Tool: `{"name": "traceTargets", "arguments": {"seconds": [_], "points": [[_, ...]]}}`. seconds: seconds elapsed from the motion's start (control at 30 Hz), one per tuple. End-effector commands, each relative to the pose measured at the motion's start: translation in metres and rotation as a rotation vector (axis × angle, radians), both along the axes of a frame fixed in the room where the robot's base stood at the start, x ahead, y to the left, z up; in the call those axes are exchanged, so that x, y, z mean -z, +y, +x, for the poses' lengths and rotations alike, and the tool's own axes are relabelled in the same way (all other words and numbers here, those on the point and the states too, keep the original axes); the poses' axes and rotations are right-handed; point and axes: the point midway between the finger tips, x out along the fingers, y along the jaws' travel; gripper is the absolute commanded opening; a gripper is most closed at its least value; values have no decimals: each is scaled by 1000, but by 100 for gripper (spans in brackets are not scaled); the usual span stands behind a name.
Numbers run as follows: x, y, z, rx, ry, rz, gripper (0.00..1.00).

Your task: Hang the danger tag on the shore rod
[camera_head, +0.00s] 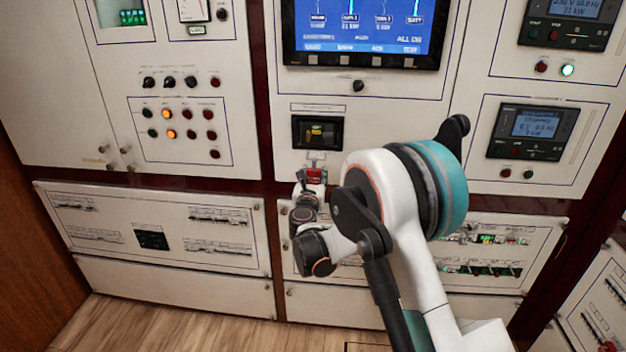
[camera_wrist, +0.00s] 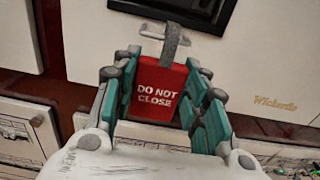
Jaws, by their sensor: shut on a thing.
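The red danger tag (camera_wrist: 157,95) reads "DO NOT CLOSE" in the wrist view, with a grey loop (camera_wrist: 172,40) standing at its top. It shows as a small red patch (camera_head: 313,175) in the head view. My gripper (camera_wrist: 165,74) is shut on the tag, with teal fingers on its left and right sides. In the head view my gripper (camera_head: 309,186) is just below a black recessed breaker window (camera_head: 318,132) with a yellow part inside.
White cabinet panels stand behind my gripper. A large blue screen (camera_head: 362,28) is above the breaker window. Knobs and lit buttons (camera_head: 180,118) are to the left, and a meter (camera_head: 531,130) is to the right. My arm covers part of the lower right panel.

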Motion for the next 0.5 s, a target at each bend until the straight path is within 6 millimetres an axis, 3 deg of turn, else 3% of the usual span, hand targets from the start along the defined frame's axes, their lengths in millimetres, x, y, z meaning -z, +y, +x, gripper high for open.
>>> {"name": "traceTargets", "arguments": {"seconds": [0.5], "points": [[-1,-2,38,1,0,0,17]]}}
